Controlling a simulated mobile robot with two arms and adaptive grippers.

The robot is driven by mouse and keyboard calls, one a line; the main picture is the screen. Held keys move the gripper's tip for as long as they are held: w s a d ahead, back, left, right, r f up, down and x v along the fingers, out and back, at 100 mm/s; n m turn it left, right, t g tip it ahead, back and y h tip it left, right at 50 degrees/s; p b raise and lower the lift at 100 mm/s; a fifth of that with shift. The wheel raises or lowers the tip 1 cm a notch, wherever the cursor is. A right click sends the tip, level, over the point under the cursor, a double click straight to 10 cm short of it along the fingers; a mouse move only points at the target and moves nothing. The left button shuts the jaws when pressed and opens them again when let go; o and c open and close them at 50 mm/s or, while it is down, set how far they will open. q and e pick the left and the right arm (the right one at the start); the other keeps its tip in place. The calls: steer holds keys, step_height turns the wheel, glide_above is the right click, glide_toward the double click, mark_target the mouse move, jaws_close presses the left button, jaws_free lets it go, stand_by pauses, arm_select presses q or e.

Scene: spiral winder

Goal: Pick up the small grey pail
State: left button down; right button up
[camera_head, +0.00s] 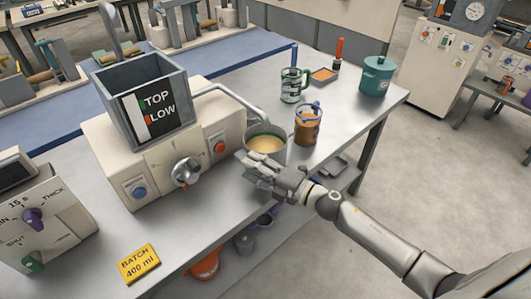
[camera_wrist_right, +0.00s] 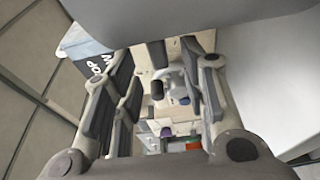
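A small grey pail (camera_head: 265,141) with pale yellow contents stands upright on the table under the machine's curved spout (camera_head: 236,96). My right gripper (camera_head: 258,172) is just in front of the pail in the head view and overlaps its lower front. I cannot tell whether they touch. In the right wrist view the fingers of this gripper (camera_wrist_right: 160,100) stand apart, with only the machine and farther things showing between them. A large grey surface fills the top of that view; I cannot tell what it is. My left gripper is not in view.
The machine with its hopper (camera_head: 148,100) stands left of the pail. A brown-filled jar (camera_head: 307,127), a green-handled mug (camera_head: 292,86) and a teal lidded pot (camera_head: 377,75) stand right and behind. A yellow batch card (camera_head: 139,264) lies in front. Grey and orange vessels sit below the tabletop.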

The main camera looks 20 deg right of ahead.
steer(key=x, duration=0.4)
steer(key=shift+a+p, duration=0.1)
steer(key=shift+p, duration=0.2)
jaws_close()
steer(key=shift+r, duration=0.15)
